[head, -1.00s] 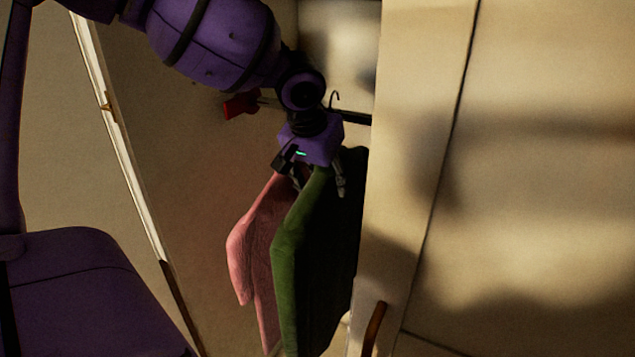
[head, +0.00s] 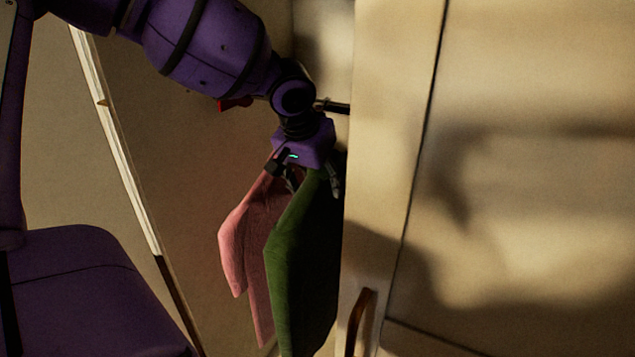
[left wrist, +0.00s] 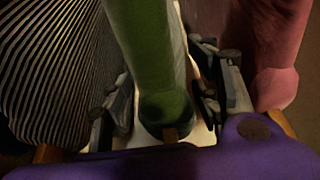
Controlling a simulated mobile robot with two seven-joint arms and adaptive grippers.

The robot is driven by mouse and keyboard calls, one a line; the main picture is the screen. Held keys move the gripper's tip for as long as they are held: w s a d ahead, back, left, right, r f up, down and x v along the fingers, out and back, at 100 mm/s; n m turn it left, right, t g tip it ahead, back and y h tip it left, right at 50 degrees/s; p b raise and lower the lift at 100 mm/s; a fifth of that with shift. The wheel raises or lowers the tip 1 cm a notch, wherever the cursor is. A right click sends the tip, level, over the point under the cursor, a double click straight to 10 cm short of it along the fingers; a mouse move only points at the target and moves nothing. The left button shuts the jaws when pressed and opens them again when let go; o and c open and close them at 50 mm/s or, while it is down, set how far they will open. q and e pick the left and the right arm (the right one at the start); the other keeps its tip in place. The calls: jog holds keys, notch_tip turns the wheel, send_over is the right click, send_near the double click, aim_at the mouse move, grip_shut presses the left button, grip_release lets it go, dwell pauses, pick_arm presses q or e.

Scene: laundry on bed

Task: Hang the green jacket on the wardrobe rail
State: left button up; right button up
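The green jacket (head: 303,265) hangs inside the wardrobe, partly hidden by the wardrobe's right front. My left gripper (head: 309,180) is at its top, just below the rail (head: 337,107). In the left wrist view the green jacket (left wrist: 150,50) passes between the two spread fingers of my left gripper (left wrist: 163,100). A pale gap shows beside the right finger, so the gripper looks open around it. My arm covers most of the rail, and the jacket's hook is hidden. My right gripper is not in view.
A pink garment (head: 250,240) hangs close to the left of the jacket. A striped garment (left wrist: 50,70) is on the other side in the left wrist view. The wardrobe's right front (head: 385,170) with its handle (head: 358,320) stands close beside the gripper. A red thing (head: 235,103) is partly behind my arm.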

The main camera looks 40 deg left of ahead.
pick_arm(q)
jog(key=shift+o, duration=1.1)
jog(key=shift+s+f, duration=0.15)
jog(key=shift+f, duration=0.05)
jog(key=v, duration=1)
jog(key=shift+r, duration=0.35)
jog(key=shift+v, duration=0.75)
